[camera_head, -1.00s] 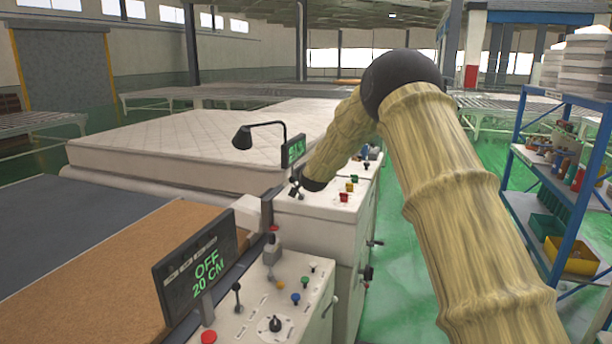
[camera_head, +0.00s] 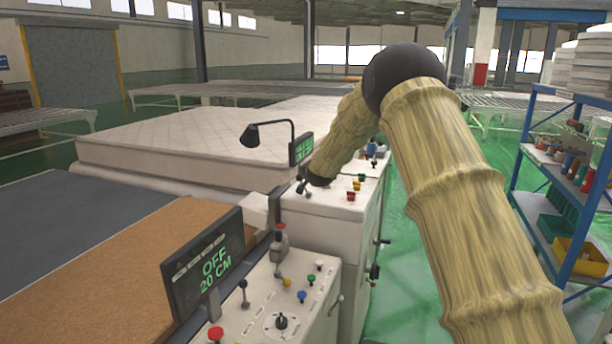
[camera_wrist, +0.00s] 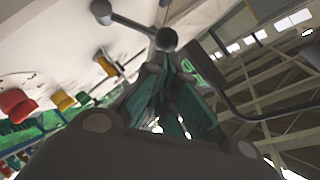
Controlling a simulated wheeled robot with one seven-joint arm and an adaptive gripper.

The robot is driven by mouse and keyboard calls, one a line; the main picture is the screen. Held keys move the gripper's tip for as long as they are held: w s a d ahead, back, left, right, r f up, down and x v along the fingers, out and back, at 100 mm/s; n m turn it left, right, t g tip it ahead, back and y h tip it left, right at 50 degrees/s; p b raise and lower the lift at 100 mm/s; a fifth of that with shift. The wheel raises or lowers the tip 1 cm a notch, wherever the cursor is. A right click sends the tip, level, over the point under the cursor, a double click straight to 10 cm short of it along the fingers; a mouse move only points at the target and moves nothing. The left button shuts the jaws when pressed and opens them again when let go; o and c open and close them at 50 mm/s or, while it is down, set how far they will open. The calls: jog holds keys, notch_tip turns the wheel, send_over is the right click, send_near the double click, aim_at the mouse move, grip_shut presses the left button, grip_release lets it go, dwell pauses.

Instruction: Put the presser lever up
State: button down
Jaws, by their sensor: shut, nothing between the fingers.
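My gripper (camera_head: 306,180) is at the far white console (camera_head: 325,212), by a small dark lever (camera_head: 301,187) at its left edge. In the wrist view my gripper (camera_wrist: 169,66) is shut, with nothing between its green-padded fingers. A dark round knob (camera_wrist: 166,38) shows right beyond the fingertips; I cannot tell if they touch. Which one is the presser lever, I cannot tell. The arm hides part of the console top.
The near console (camera_head: 255,318) carries a black-knobbed lever (camera_head: 243,290), a red button (camera_head: 216,333) and a screen (camera_head: 203,263) reading OFF, 20 CM. A lamp (camera_head: 250,136) and another screen (camera_head: 301,149) stand behind my gripper. A mattress (camera_head: 200,140) lies left; shelves (camera_head: 560,190) stand right.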

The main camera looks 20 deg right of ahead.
jog(key=s+r+b, duration=0.3)
jog(key=s+r, duration=0.2)
jog(key=s, duration=0.6)
jog(key=shift+s+a+b, duration=0.2)
jog(key=shift+a+b, duration=0.05)
jog(key=shift+b, duration=0.15)
jog(key=shift+a, duration=0.1)
